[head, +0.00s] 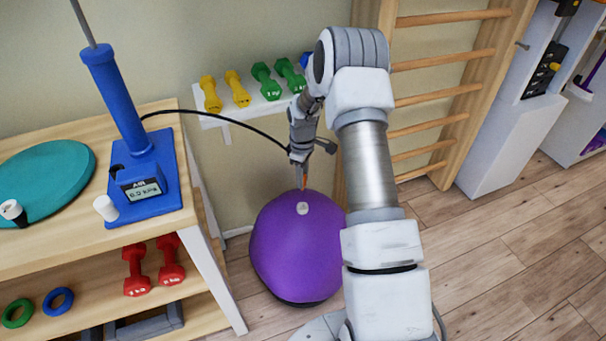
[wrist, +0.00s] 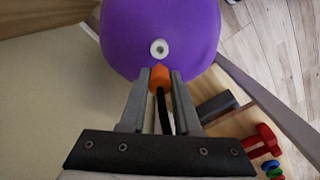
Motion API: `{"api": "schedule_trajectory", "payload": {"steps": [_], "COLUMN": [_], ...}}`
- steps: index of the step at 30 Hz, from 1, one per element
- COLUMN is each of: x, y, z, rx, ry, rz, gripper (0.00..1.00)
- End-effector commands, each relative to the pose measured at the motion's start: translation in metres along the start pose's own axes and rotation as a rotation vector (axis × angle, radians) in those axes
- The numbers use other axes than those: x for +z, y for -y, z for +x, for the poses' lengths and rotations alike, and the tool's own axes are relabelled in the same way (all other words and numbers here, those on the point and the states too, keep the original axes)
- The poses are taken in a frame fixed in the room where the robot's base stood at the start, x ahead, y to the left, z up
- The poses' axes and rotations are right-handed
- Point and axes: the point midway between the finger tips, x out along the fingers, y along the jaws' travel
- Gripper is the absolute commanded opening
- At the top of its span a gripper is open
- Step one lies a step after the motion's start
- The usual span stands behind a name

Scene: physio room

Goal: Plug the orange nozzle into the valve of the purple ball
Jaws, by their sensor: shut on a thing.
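The purple ball (head: 292,255) stands on the floor against the wall. Its pale round valve (head: 302,208) faces up and toward me; in the wrist view the valve (wrist: 159,47) shows a dark centre. My gripper (head: 301,180) is above the ball, just behind the valve in the head view. In the wrist view my gripper (wrist: 160,80) is shut on the orange nozzle (wrist: 159,75), with its black hose between the fingers. The orange tip points toward the valve and is apart from it in the picture. The nozzle (head: 304,182) shows small in the head view.
A blue pump (head: 127,120) with a display stands on the wooden table (head: 75,245) at left; its black hose (head: 230,115) arcs to my gripper. A dumbbell shelf (head: 245,110) and wall bars (head: 445,90) are behind. The floor at right is clear.

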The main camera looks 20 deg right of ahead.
Motion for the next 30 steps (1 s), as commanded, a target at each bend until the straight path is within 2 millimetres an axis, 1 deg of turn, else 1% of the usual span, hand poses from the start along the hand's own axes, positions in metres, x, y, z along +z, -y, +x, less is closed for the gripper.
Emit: {"api": "schedule_trajectory", "payload": {"steps": [8,21,25,30], "x": [0.000,0.000,0.000,0.000], "y": [0.000,0.000,-0.001,-0.001], "z": [0.014,0.061,0.068,0.069], "rx": [0.000,0.000,0.001,0.001], "ry": [0.000,0.000,0.000,-0.001], "rz": [-0.001,-0.001,-0.001,-0.001], "gripper": [0.00,0.00,0.00,0.00]}}
